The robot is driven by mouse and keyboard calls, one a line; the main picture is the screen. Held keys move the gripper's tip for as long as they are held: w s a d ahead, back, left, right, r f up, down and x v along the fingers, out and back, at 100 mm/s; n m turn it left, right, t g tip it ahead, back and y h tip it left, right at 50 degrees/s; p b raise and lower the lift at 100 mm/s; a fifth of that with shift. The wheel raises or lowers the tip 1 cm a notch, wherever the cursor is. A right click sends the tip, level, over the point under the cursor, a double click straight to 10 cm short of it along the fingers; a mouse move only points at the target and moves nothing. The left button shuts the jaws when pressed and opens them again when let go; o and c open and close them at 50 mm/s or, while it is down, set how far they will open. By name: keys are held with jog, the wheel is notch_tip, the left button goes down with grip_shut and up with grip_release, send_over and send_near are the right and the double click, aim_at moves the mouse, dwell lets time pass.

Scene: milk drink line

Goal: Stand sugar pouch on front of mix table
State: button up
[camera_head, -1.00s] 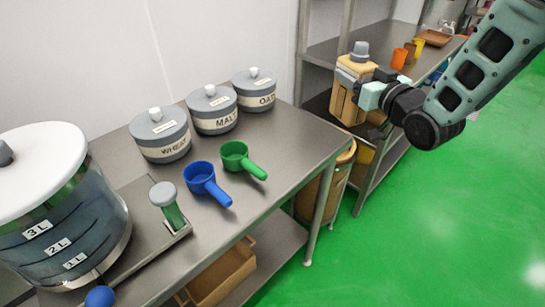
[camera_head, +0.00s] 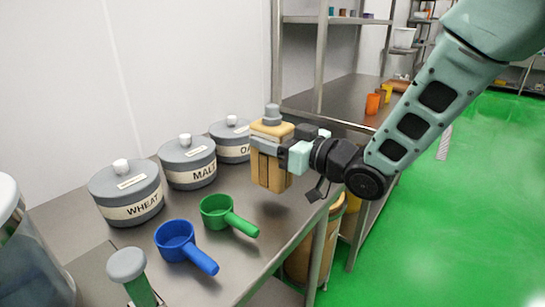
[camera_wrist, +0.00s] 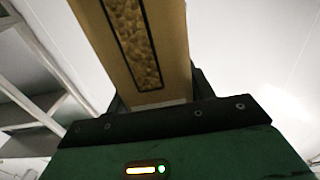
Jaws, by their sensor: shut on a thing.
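The sugar pouch (camera_head: 270,172) is tan with a grey cap, and it is upright in my gripper (camera_head: 281,148). My gripper is shut on its upper part. In the head view the pouch appears over the right end of the mix table (camera_head: 150,238), in front of the OATS jar; I cannot tell whether its bottom touches the table. In the wrist view the pouch (camera_wrist: 165,50) fills the top middle, with a dark-framed window of brown grains. The gripper's fingertips are mostly hidden there.
Jars marked WHEAT (camera_head: 127,192), MALT (camera_head: 188,162) and OATS (camera_head: 231,140) line the wall. A blue scoop (camera_head: 178,242) and a green scoop (camera_head: 218,212) lie in front. A green-handled tool (camera_head: 130,270) stands at lower left. A shelf with orange cups (camera_head: 373,103) is behind.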

jog(key=shift+f, duration=1.7)
jog(key=o, duration=1.4)
jog(key=shift+f, duration=0.15)
